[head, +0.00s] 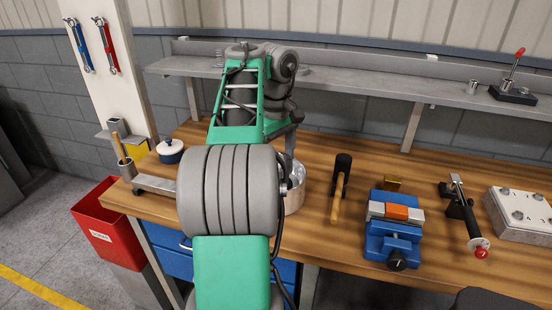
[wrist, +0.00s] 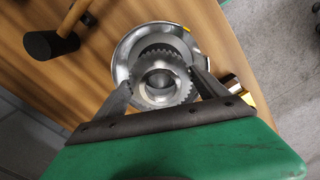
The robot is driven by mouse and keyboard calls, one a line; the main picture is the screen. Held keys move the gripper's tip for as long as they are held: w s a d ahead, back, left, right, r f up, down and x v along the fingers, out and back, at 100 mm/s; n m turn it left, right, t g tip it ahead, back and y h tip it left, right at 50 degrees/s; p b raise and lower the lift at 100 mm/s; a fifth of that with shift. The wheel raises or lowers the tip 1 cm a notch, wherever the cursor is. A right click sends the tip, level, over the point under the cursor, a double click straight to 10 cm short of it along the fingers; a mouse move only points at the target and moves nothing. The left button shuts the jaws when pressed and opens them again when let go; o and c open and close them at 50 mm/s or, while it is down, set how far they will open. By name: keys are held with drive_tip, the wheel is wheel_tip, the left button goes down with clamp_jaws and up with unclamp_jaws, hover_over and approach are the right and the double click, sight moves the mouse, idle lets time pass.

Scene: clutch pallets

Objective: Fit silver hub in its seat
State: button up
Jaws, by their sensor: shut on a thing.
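In the wrist view, my gripper (wrist: 166,88) is shut on the silver hub (wrist: 160,82), a toothed metal ring with a round bore. One finger is on each side of it. The hub is over or inside a round silver bowl-like housing (wrist: 126,50) with a shiny rim. I cannot tell whether the hub touches the housing's bottom. In the head view, the housing (head: 294,199) shows in part beside my arm on the wooden bench. My arm hides the gripper and the hub there.
On the bench (head: 330,248), a hammer (head: 341,185), a blue vise (head: 391,243) with an orange block, a red-tipped lever clamp (head: 462,212) and a bolted plate (head: 521,212) stand to the right. A white lidded pot (head: 171,151) stands at left. A shelf (head: 350,88) runs behind.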

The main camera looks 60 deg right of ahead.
drive_tip(key=shift+f+b, duration=2.6)
drive_tip(key=shift+b, duration=0.05)
idle(0.6)
drive_tip(key=o, duration=1.7)
drive_tip(key=shift+o, duration=1.4)
drive_tip(key=shift+f, duration=0.1)
wheel_tip(320, 180, up, 7)
drive_tip(key=p, duration=0.7)
